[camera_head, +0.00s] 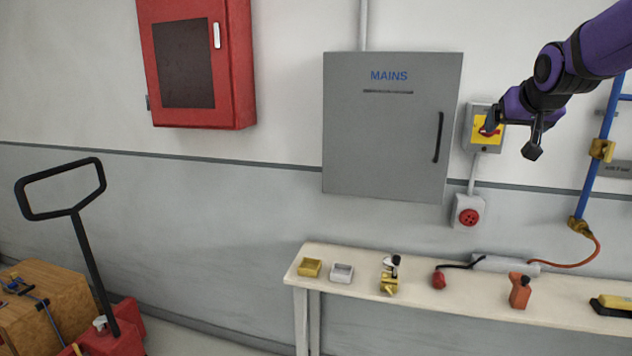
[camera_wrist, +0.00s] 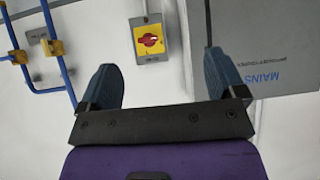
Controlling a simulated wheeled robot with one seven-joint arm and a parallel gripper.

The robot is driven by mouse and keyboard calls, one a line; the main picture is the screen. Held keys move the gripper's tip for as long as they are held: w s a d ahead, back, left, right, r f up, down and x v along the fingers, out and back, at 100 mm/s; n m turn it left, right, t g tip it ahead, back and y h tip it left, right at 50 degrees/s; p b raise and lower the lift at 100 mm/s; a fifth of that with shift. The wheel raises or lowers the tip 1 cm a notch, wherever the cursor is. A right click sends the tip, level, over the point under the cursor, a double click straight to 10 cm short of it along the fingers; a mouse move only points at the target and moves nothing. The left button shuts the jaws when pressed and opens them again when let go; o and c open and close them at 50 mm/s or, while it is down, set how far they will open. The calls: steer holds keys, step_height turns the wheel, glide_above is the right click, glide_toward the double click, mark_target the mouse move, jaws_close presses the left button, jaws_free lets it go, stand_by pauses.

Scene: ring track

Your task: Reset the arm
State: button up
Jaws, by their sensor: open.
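My purple and black arm reaches in from the upper right in the head view. My gripper (camera_head: 511,133) is in the air in front of the wall, by the yellow and red rotary switch (camera_head: 486,131), and partly overlaps it in that view. In the wrist view my gripper (camera_wrist: 162,88) has its two blue-grey fingers spread wide with nothing between them. The rotary switch (camera_wrist: 150,40) appears whole beyond the fingertips, apart from them in the picture. I cannot tell the exact distance to it.
A grey MAINS cabinet (camera_head: 388,125) is left of the gripper. Blue pipes (camera_head: 599,150) with brass valves stand to the right. A red socket (camera_head: 467,211) is below the switch. A narrow bench (camera_head: 430,301) holds small items. A red wall box (camera_head: 198,64) and a pallet truck handle (camera_head: 83,240) are at left.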

steer(key=s+a+f+g, duration=0.1)
steer(key=s+a+f, duration=0.2)
steer(key=s, duration=0.7)
steer(key=s+a+f+n+g+y, duration=0.1)
steer(key=s+a+f+g, duration=0.1)
steer(key=s, duration=0.9)
steer(key=s+a+f+n+g+y, duration=0.1)
steer(key=s+a+f, duration=0.3)
steer(key=s, duration=0.7)
steer(key=shift+s+a+g, duration=0.2)
steer(key=shift+a+g, duration=0.4)
steer(key=shift+a, duration=0.15)
